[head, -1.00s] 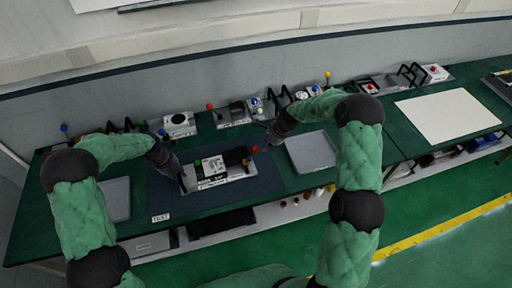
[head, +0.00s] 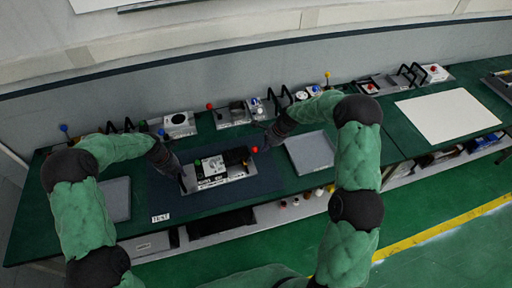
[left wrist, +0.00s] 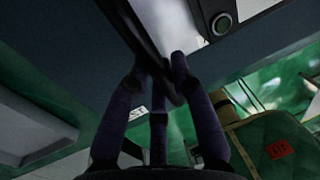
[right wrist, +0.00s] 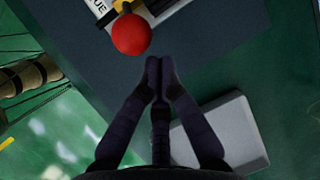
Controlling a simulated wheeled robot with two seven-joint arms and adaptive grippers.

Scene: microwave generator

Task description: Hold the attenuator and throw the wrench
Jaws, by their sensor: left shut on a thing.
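The attenuator (head: 222,179) is a pale box with a black and white top, lying on the dark mat. A black part on its right ends in a red ball (head: 254,149), probably the wrench's knob. The ball shows large in the right wrist view (right wrist: 131,35). My left gripper (head: 182,182) is at the box's left end. In the left wrist view its fingers (left wrist: 160,85) close on a dark bar (left wrist: 138,30), apparently the attenuator's handle. My right gripper (head: 266,139) is just right of the ball. Its fingertips (right wrist: 158,75) are together, empty and apart from the ball.
A grey plate (head: 311,151) lies right of the mat (head: 165,203), and another grey plate (head: 116,199) lies left. Several devices with coloured knobs (head: 178,124) line the back of the green bench. A white sheet (head: 447,119) lies at the far right.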

